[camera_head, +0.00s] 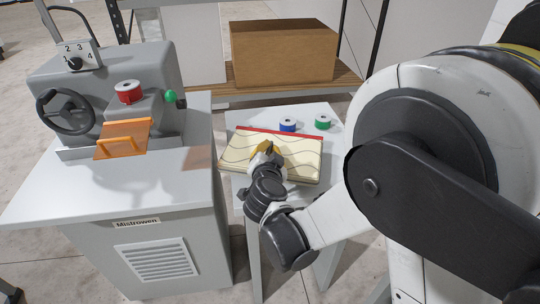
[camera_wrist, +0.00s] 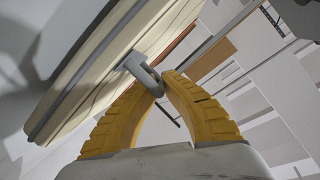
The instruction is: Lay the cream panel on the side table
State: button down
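The cream panel (camera_head: 300,160) has dark wavy lines and a red strip along its far edge. In the head view it is over the small white side table (camera_head: 318,112), roughly flat; I cannot tell whether it rests fully on it. My gripper (camera_head: 267,148) is above the panel, partly hiding it. In the wrist view the panel (camera_wrist: 95,70) lies to the left, edge-on, with a grey tab (camera_wrist: 138,68) near its edge. The yellow fingertips (camera_wrist: 160,84) close in around that tab, with the tab between them.
Blue (camera_head: 288,124) and green (camera_head: 323,122) spools stand on the table behind the panel. A grey machine (camera_head: 110,85) with a handwheel, red spool and orange guard stands on the cabinet (camera_head: 150,235) at left. A cardboard box (camera_head: 283,54) sits on a shelf behind.

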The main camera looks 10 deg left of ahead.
jog(key=shift+f, duration=0.85)
jog(key=shift+f+b, duration=0.1)
jog(key=shift+b, duration=0.2)
jog(key=c, duration=1.6)
grip_release()
